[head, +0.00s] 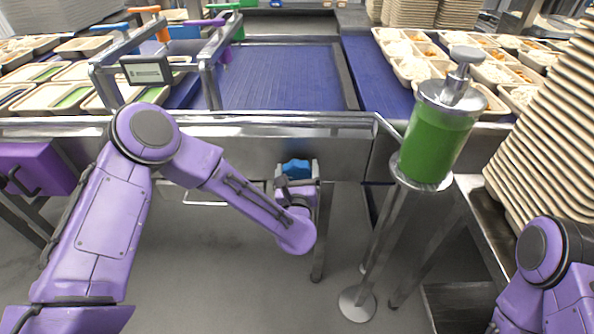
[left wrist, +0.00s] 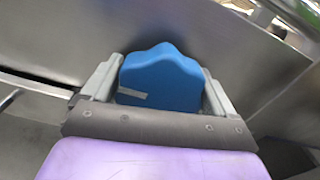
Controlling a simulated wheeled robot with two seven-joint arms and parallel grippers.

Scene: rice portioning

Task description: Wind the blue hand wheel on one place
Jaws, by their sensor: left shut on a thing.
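The blue hand wheel (head: 295,168) is on the front side of the steel conveyor frame, below its top rail. It is lobed, with a small grey mark on its face in the left wrist view (left wrist: 160,82). My left gripper (head: 296,178) is at the wheel, and its two grey fingers stand on either side of it. In the left wrist view the left gripper (left wrist: 160,92) is shut on the wheel. The wheel's mount behind it is hidden. Only part of my right arm shows at the lower right of the head view; its gripper is out of view.
A blue conveyor belt (head: 280,78) lies behind the steel rail (head: 270,119). A green cylinder dispenser (head: 435,135) stands on a post to the right. Stacked trays (head: 550,130) rise at the far right. Filled trays (head: 60,73) line the left. A purple box (head: 38,170) is at left.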

